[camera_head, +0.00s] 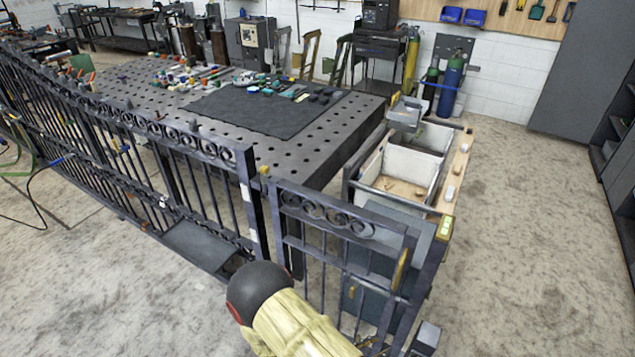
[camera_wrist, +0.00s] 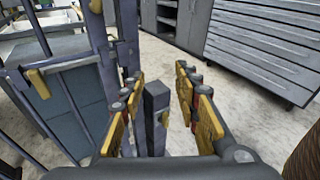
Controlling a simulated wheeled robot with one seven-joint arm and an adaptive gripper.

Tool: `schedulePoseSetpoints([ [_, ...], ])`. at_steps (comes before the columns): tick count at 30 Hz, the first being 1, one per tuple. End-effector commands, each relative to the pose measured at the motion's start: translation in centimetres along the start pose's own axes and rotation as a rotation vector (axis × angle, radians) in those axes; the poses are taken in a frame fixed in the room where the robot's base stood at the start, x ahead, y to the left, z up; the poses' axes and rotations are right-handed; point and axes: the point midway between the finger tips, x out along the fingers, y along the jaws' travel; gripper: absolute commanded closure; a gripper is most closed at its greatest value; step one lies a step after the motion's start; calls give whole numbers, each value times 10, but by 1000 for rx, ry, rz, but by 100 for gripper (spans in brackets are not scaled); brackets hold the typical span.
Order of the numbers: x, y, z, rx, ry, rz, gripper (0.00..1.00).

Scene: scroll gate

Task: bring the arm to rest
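My gripper (camera_wrist: 158,78) shows in the wrist view with its two yellow-padded fingers spread apart. A short dark square post (camera_wrist: 155,110) stands between the fingers in that picture. A gap shows on its right; I cannot tell whether the left finger touches it. In the head view, my arm (camera_head: 295,320) comes in at the bottom centre, in front of the gate; the gripper itself is not clearly seen there. The dark scroll gate panel (camera_head: 340,218) stands at the right end of the railing, with a yellow handle (camera_head: 400,270). The handle also shows in the wrist view (camera_wrist: 38,83).
The dark railing (camera_head: 120,125) runs to the left. Behind it is a perforated metal table (camera_head: 340,130) with small parts. A cart with white bins (camera_head: 400,175) stands behind the gate. Grey drawer cabinets (camera_wrist: 265,45) stand farther off. Floor at right is clear (camera_head: 530,230).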

Motion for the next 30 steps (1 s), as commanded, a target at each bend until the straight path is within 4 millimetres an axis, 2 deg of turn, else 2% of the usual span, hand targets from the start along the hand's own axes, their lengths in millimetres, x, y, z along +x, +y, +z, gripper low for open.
schedulePoseSetpoints([
  [1,-2,-9,12,39,28,-61,68],
  [9,-26,-60,65,299,229,-415,68],
  [15,-54,-83,101,535,403,-643,68],
  [23,-89,-94,149,855,631,-872,68],
  [30,-114,-94,201,1163,833,-1016,68],
])
